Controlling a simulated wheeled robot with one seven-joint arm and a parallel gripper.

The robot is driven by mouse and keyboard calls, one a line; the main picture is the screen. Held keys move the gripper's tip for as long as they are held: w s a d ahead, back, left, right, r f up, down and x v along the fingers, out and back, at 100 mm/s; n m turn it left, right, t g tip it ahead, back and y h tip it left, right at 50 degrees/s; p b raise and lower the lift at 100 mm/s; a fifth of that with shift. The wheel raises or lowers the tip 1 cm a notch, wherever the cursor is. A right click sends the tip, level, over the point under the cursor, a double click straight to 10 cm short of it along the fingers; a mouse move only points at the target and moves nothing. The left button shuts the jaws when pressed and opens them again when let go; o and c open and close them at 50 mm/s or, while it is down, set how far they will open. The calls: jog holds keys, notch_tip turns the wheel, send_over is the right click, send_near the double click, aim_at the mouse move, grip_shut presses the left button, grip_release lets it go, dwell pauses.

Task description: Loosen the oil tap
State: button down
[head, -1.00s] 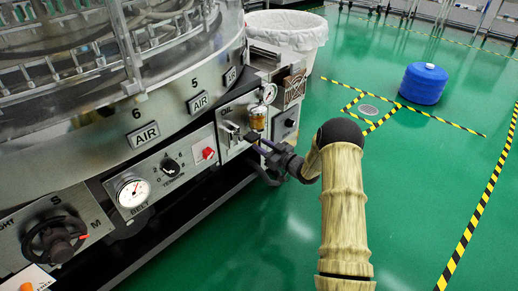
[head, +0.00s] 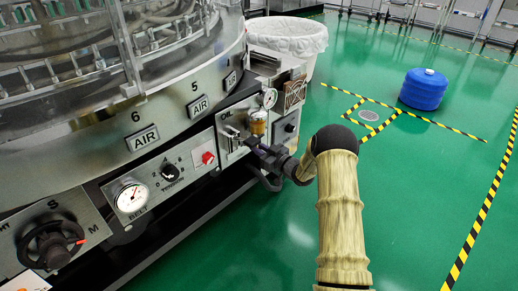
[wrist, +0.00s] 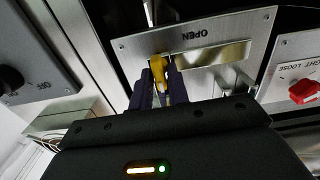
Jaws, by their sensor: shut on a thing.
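The oil tap sits on a steel panel at the machine's corner. Its amber cup (head: 258,124) shows in the head view below a small round gauge. In the wrist view a yellow part of the oil tap (wrist: 159,72) stands between my two dark fingers. My gripper (wrist: 161,88) is shut on this yellow part. In the head view my gripper (head: 253,146) reaches the panel just below the amber cup. The fingers and wrist hide the lower part of the tap.
A red knob (head: 208,158), a black knob (head: 170,172) and a round gauge (head: 132,198) are on the panel left of the tap. A white-lined bin (head: 300,38) stands behind the machine. A blue drum (head: 424,88) stands on open green floor at right.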

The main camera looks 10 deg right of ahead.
jog(key=shift+n, duration=0.3)
jog(key=shift+s+f+n+p, duration=0.15)
jog(key=shift+n+p, duration=0.5)
jog(key=shift+n, duration=3.4)
jog(key=shift+w+f+n+p, duration=0.1)
jog(key=shift+n+p, duration=0.55)
jog(key=shift+n, duration=3.4)
jog(key=c, duration=1.5)
grip_release()
jog(key=shift+s, duration=0.1)
